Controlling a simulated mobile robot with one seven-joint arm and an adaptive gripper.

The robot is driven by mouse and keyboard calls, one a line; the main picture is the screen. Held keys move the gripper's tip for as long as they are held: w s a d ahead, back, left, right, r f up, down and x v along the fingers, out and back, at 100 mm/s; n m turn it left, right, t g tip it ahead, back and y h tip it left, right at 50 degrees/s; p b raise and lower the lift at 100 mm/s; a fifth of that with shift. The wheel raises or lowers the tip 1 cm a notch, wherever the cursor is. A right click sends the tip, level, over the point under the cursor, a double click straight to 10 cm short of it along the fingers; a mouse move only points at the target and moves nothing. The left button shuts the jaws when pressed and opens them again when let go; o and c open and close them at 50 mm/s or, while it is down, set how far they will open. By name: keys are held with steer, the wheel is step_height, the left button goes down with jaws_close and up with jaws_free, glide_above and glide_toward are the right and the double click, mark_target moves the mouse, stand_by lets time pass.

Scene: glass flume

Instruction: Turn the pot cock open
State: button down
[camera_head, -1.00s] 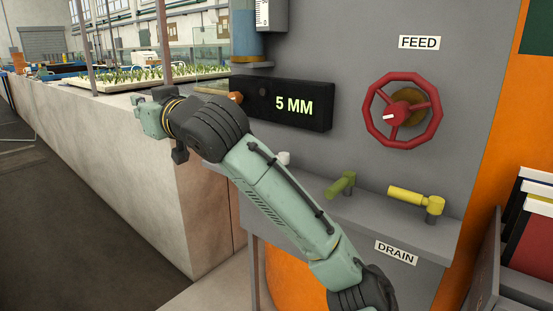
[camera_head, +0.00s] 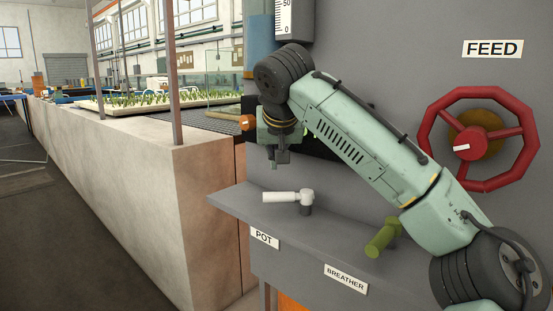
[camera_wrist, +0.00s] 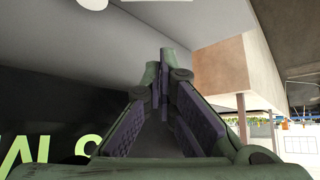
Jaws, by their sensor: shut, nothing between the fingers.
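The pot cock (camera_head: 288,197) has a white lever on a grey post. It sits on the grey ledge above the POT label (camera_head: 264,238), and its lever lies flat, pointing left along the ledge. My gripper (camera_head: 277,165) hangs pointing down just above and behind the lever in the head view, apart from it. In the wrist view the two fingers (camera_wrist: 164,58) converge to closed tips with nothing between them. A pale shape is cut off at the wrist view's top edge; I cannot tell what it is.
A green cock (camera_head: 383,238) stands right of the white one, above the BREATHER label (camera_head: 346,279). The red FEED wheel (camera_head: 479,140) is on the panel at right. My arm hides most of the black display. A concrete wall (camera_head: 130,165) runs along the left.

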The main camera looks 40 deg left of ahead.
mark_target(288, 197)
steer(key=x, duration=0.7)
steer(key=shift+w+a+f+p, duration=0.15)
steer(key=shift+p, duration=0.25)
steer(key=shift+s+d+f, duration=0.25)
steer(key=shift+s+d, duration=0.85)
steer(key=shift+s, duration=0.05)
steer(key=shift+s+d+f, duration=0.15)
steer(key=shift+s, duration=0.2)
steer(key=shift+w+p, duration=0.1)
steer(key=shift+p, duration=0.4)
